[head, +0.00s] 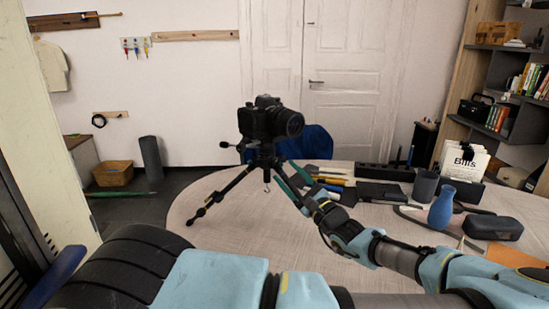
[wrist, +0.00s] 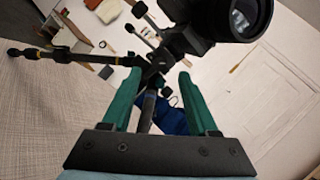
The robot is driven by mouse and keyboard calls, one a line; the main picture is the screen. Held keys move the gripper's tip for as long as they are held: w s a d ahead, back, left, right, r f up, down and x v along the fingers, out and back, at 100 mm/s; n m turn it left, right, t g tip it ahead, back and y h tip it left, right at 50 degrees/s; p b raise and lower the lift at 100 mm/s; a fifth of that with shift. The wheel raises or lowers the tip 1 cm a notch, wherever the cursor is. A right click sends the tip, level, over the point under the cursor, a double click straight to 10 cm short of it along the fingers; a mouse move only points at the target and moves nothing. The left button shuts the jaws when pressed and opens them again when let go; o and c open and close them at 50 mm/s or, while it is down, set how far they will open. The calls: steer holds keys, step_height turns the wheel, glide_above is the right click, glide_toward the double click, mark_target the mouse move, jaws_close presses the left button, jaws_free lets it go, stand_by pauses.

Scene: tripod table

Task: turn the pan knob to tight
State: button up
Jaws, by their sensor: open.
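A black camera (head: 270,120) sits on a small black tripod (head: 238,183) on the round table; its lens fills the top of the wrist view (wrist: 232,18). My gripper (head: 285,168) is open, its green fingers close to the tripod head from the right. In the wrist view the fingers (wrist: 158,74) stand on either side of the tripod's centre, with a gap on both sides. A small dark knob (wrist: 167,89) shows between them, probably the pan knob; I cannot tell its setting. A handle with a dark end (head: 225,145) sticks out left of the head.
A blue chair (head: 312,142) stands behind the table.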

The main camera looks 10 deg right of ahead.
mark_target(275, 163)
steer(key=p+x, duration=0.1)
steer(key=x, duration=0.5)
steer(key=shift+w+a+r+p, duration=0.1)
steer(key=shift+w+a+p, duration=0.15)
steer(key=shift+p, duration=0.1)
steer(key=shift+s, duration=0.1)
jaws_close()
